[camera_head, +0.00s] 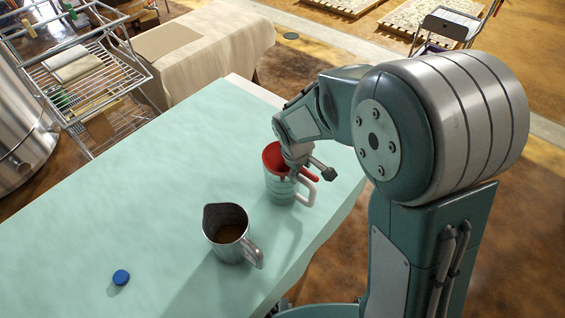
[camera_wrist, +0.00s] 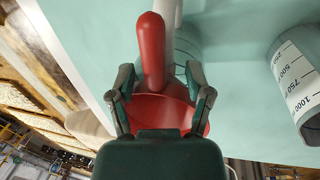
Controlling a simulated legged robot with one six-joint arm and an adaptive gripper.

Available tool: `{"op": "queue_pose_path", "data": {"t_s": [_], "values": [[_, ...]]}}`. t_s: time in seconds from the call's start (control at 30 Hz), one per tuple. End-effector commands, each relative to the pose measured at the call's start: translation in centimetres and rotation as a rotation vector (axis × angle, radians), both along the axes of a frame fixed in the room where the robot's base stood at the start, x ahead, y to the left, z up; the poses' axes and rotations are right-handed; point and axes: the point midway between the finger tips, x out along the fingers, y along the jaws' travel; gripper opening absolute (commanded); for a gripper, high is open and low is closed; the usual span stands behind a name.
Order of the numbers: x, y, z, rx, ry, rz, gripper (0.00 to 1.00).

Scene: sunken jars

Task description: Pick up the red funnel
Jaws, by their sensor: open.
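The red funnel (camera_head: 273,157) sits in the mouth of a translucent jug (camera_head: 279,188) with a white handle. Its red handle (camera_wrist: 151,50) sticks out over the same side as the jug's handle. My gripper (camera_head: 298,162) is at the funnel's rim on the handle side. In the wrist view my open gripper (camera_wrist: 160,92) has one finger on each side of the funnel's handle, with the red bowl (camera_wrist: 165,112) behind and between the fingers. I cannot tell whether the fingers touch it. My palm hides part of the bowl.
A blue cap (camera_head: 121,277) lies on the teal-covered table (camera_head: 110,190). The table's left side is clear. A wire rack (camera_head: 85,75) stands beyond.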

Motion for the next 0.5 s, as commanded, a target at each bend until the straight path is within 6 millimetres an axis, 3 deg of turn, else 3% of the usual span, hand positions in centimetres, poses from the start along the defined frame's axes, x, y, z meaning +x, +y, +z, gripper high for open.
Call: {"op": "queue_pose_path", "data": {"t_s": [0.03,0.17,0.2,0.5], "values": [[-0.01,-0.07,0.04,0.000,0.000,-0.001,0.65],[-0.01,-0.21,0.07,0.002,-0.001,-0.002,0.07],[-0.01,-0.22,0.08,0.002,-0.001,-0.002,0.00],[-0.03,-0.03,0.00,-0.001,0.002,0.000,0.00]]}}
